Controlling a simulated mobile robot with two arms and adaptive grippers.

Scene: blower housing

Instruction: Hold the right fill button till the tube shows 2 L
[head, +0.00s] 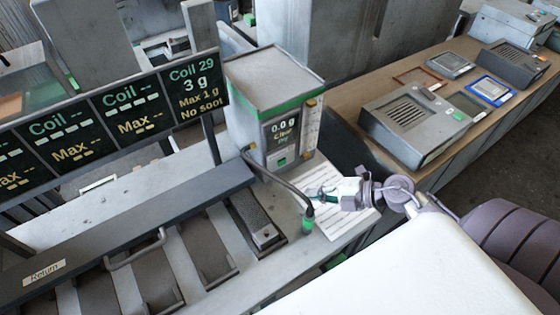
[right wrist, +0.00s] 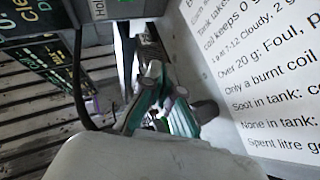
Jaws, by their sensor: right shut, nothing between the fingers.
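A grey metal box with a green band (head: 272,102) stands on the bench in the head view. Its dark display (head: 284,130) reads 0.0 g, with "Clear" and a smaller line under it. A small green button (head: 283,162) is low on its front. A pale graduated strip (head: 312,122), perhaps the tube, is on its right edge; I cannot read a level. My right gripper (head: 322,196) is shut and empty, low in front of the box, apart from the button. It also shows in the right wrist view (right wrist: 158,112). My left gripper is not in view.
A dark hose (head: 280,180) with a green tip (head: 308,224) hangs beside my right gripper. A printed sheet (head: 325,180) lies behind the gripper. Coil boards (head: 120,120) and slots stand at left. A side bench (head: 350,92) at right holds grey devices.

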